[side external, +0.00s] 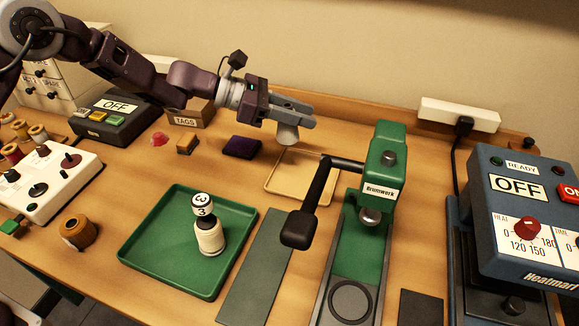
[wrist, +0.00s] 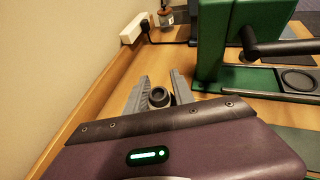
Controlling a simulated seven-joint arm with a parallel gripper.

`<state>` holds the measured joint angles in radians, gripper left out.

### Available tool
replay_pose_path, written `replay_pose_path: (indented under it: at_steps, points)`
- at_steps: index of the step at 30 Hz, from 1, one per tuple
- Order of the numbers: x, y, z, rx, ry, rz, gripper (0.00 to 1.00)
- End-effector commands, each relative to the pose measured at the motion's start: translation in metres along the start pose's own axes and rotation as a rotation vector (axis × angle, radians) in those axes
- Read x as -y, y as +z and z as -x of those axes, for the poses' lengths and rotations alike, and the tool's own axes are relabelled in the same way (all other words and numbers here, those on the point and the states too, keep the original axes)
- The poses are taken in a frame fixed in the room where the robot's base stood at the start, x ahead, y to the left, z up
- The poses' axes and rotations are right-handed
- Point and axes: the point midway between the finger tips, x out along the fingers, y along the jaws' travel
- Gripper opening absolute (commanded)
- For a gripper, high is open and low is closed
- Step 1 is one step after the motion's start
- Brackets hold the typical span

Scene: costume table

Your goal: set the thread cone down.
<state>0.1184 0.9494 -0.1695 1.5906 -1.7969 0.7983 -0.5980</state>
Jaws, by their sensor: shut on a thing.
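My gripper (side external: 303,114) is at the back of the table, its fingers pointing right in the side view. It is shut on a pale grey thread cone (side external: 287,135), which hangs below the fingers, roughly upright. In the wrist view the thread cone (wrist: 159,97) sits between the two grey fingers (wrist: 160,86), with a dark round hole facing the camera. A shallow tan tray (side external: 271,186) lies just in front of and below the cone. I cannot tell whether the cone's base touches anything.
A green press (side external: 385,160) with a black handle (side external: 306,205) stands right of the tan tray. A dark purple block (side external: 242,147) lies left of the cone. A white power strip (side external: 458,114) is at the back.

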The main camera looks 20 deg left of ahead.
Motion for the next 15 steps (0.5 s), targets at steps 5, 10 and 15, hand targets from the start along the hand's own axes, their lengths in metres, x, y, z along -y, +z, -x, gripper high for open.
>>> replay_pose_path:
  at_steps: [5, 10, 15]
  points:
    - [0.001, -0.040, -0.017, -0.003, -0.001, 0.002, 0.00]
    - [0.000, -0.060, -0.025, -0.004, 0.000, 0.000, 0.00]
    - [0.001, -0.085, -0.035, -0.002, 0.000, -0.001, 0.00]
